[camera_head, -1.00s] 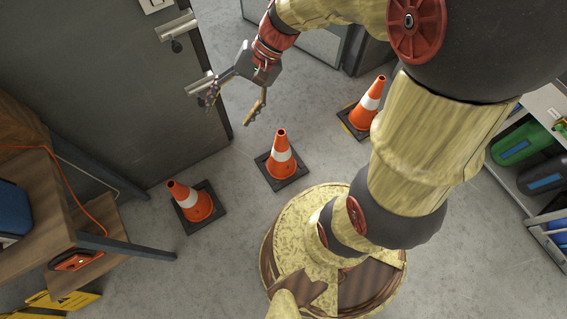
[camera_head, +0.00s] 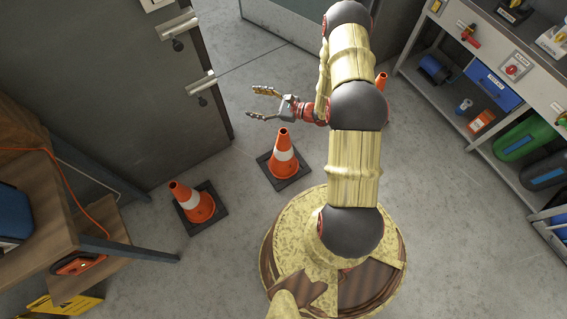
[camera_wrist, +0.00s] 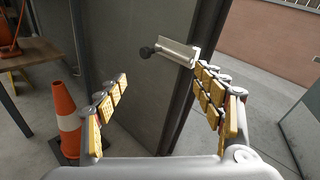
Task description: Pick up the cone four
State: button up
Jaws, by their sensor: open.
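Orange cones with white bands stand upright on dark square bases on the floor; no number marks which is cone four. In the head view, one middle cone (camera_head: 283,158) is just below my gripper, and another cone (camera_head: 195,205) is further left. A third cone (camera_head: 382,80) is mostly hidden behind my arm. My gripper (camera_head: 257,103) is open and empty, its fingers pointing left, apart from every cone. In the wrist view my gripper (camera_wrist: 162,75) has its fingers spread, with a cone (camera_wrist: 67,118) left of the left finger.
A grey door (camera_head: 120,90) with handles stands at the left, near a wooden bench (camera_head: 40,215) with an orange cable. A shelf unit (camera_head: 420,75) with tools and cases is at the right.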

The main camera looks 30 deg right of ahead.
jog(key=s+d+f+m+t+h, duration=0.1)
jog(key=s+d+f+m+h, duration=0.15)
jog(key=f, duration=0.55)
jog(key=s+d+f+m+t+h, duration=0.1)
jog(key=s+d+f+m+h, duration=0.2)
jog(key=f, duration=0.4)
jog(key=m+h, duration=0.5)
send_near(286, 140)
jog(key=shift+n+y, duration=0.25)
jog(key=x, duration=0.3)
jog(key=d+x, duration=0.1)
jog(key=x, duration=0.1)
jog(key=shift+w+r+b, duration=0.2)
jog(key=shift+w+b, duration=0.05)
jog(key=shift+b, duration=0.05)
jog(key=shift+w+f, duration=0.2)
jog(key=shift+f, duration=0.05)
jog(key=b+x, duration=0.1)
jog(key=x, duration=0.2)
jog(key=b+x, duration=0.2)
jog(key=x, duration=0.1)
jog(key=shift+a+f, duration=0.15)
jog(key=shift+a, duration=0.05)
jog(key=shift+w, duration=0.4)
jog(key=shift+c, duration=0.3)
grip_shut()
